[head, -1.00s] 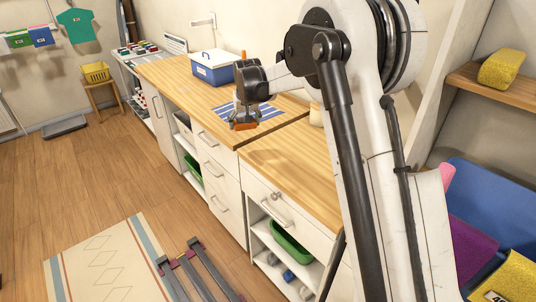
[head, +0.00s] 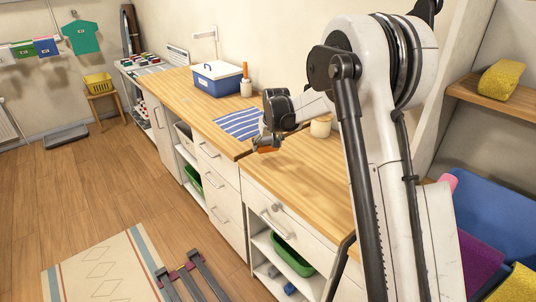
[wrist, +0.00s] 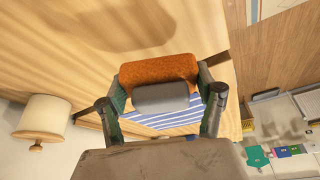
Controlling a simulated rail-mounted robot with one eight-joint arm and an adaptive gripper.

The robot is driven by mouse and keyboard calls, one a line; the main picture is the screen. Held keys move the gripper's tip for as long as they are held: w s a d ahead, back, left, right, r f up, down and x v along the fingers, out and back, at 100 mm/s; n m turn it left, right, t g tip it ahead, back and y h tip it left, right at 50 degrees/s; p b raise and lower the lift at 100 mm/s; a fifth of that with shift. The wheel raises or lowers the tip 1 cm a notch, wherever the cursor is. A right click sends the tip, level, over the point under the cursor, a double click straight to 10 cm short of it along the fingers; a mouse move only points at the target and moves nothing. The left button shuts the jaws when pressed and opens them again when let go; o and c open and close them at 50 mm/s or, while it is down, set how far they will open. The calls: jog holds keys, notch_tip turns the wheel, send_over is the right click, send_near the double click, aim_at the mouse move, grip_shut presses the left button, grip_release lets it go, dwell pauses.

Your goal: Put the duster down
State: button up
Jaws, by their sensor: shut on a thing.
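The duster (head: 267,150) shows as a small orange block below my gripper (head: 266,143) in the head view, over the counter near its front edge. In the wrist view the orange duster (wrist: 160,69) with a grey part lies between the two fingers of my gripper (wrist: 162,97), which is shut on it. I cannot tell how high the duster is above the wood. A blue-and-white striped cloth (head: 238,123) lies flat on the counter, left of and behind the gripper. It also shows behind the duster in the wrist view (wrist: 150,121).
A blue box with a white lid (head: 217,78) and a pale cup with an orange-handled item (head: 246,88) stand behind the cloth. A pale jar with a wooden lid (head: 320,127) stands right of the gripper. The near counter top (head: 310,180) is clear.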

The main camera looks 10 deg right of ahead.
aim_at(268, 159)
jog(key=shift+d+f, duration=0.1)
jog(key=shift+f, duration=2)
jog(key=shift+f, duration=0.1)
jog(key=shift+f, duration=0.15)
jog(key=o, duration=1.5)
jog(key=shift+c, duration=0.2)
